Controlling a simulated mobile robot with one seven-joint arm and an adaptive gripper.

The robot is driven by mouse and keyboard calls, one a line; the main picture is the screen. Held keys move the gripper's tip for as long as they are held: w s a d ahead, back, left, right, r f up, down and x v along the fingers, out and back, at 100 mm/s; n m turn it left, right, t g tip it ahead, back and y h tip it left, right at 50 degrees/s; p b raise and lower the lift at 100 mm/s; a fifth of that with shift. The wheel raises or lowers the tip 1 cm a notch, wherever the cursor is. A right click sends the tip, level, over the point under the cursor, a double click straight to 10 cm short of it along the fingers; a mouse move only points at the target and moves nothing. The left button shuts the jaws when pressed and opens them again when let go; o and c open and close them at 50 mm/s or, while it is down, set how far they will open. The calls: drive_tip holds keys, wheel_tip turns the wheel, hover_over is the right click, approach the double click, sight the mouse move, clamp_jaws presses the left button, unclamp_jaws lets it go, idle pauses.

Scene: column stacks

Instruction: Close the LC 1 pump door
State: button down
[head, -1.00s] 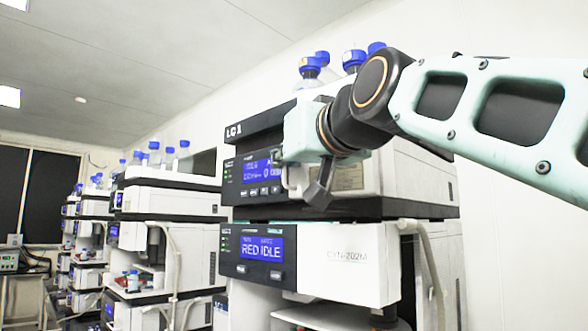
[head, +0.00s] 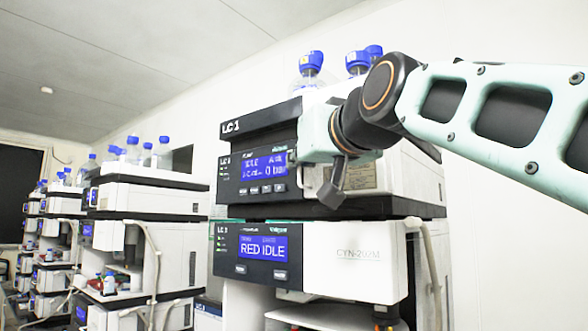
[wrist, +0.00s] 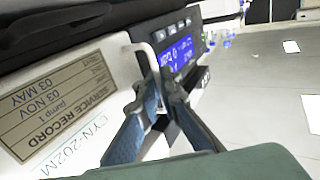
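The LC 1 pump (head: 262,160) is the upper unit of the near stack, with a lit blue display. Its pale pump door (head: 357,174) is right of the display, partly hidden by my gripper; I cannot tell how far it stands open. My gripper (head: 302,166) is at the boundary between display panel and door. In the wrist view, my blue-grey fingertips (wrist: 158,83) are close together beside a thin white bar, perhaps the door handle (wrist: 149,58). Whether they clasp it is unclear. A service record label reading pump 1 (wrist: 62,100) is on the pale surface at left.
Blue-capped bottles (head: 311,66) stand on top. More similar stacks (head: 145,215) recede at left. A pale hose (head: 430,255) hangs at the lower right. The wall at right is bare.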

drive_tip(key=shift+d, duration=0.15)
drive_tip(key=c, duration=2.5)
unclamp_jaws()
drive_tip(key=shift+d, duration=0.1)
drive_tip(key=shift+o, duration=0.2)
drive_tip(key=v, duration=1.2)
